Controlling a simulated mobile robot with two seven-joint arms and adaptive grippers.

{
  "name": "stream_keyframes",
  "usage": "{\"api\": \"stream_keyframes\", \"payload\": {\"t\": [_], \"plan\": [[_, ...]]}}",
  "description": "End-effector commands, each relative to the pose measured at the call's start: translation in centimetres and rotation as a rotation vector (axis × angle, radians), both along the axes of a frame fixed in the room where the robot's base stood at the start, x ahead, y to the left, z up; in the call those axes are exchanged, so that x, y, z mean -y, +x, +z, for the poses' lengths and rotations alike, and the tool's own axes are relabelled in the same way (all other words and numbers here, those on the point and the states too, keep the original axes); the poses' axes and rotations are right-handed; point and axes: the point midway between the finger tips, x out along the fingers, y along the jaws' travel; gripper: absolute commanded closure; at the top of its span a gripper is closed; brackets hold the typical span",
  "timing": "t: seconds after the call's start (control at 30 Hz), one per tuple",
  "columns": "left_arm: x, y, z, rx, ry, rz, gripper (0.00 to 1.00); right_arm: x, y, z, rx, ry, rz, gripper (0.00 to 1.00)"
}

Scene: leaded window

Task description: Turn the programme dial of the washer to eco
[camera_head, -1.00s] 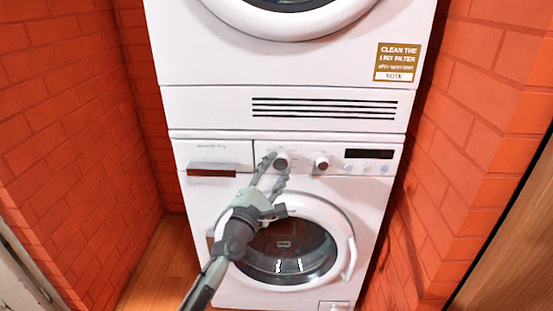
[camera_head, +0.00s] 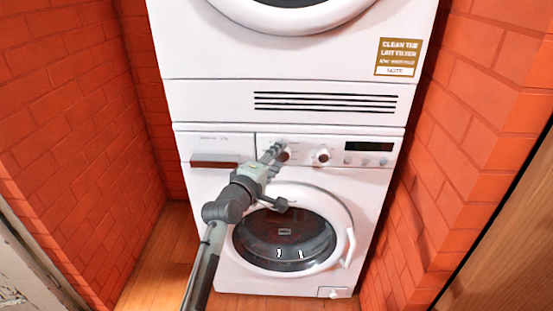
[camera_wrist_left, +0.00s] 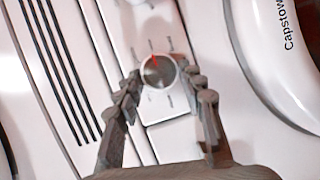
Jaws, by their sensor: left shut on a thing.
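The washer (camera_head: 222,243) is the lower white machine, with a round glass door. Its left dial (camera_head: 285,156) is at the fingertips of my left gripper (camera_head: 273,151), partly hidden by them in the head view. In the left wrist view the same dial (camera_wrist_left: 158,71) is a round grey knob with a red mark near its upper edge. Small print surrounds it, too blurred to read, so I cannot tell which mark is eco. My left gripper (camera_wrist_left: 163,82) is shut on the dial, one finger on each side. My right gripper is not in view.
A second knob (camera_head: 321,156) sits just right of the dial, then buttons and a dark display (camera_head: 369,146). A drawer with a brown handle (camera_head: 213,162) is at left. Another white machine (camera_head: 205,50) stands on top. Brick walls (camera_head: 75,130) close in both sides.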

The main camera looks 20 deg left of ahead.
Motion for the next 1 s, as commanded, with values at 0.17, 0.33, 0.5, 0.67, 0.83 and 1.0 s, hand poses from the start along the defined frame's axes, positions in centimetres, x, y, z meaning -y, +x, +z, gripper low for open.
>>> {"api": "stream_keyframes", "payload": {"t": [0.17,0.33,0.5,0.67,0.83,1.0], "plan": [[0.05,0.00,-0.02,-0.014,0.041,-0.001,0.90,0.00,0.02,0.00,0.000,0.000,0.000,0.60],[0.06,0.00,-0.02,-0.018,0.057,-0.001,0.90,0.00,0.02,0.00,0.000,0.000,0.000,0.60],[0.06,0.00,-0.02,-0.018,0.057,-0.001,0.90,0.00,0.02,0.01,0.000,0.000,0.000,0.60],[0.07,0.01,-0.01,-0.018,0.057,-0.001,0.90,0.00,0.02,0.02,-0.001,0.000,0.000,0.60],[0.07,0.01,0.01,-0.017,0.056,-0.001,0.40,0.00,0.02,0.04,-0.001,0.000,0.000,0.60],[0.06,0.01,0.04,-0.017,0.056,-0.001,0.40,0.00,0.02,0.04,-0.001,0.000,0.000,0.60]]}}
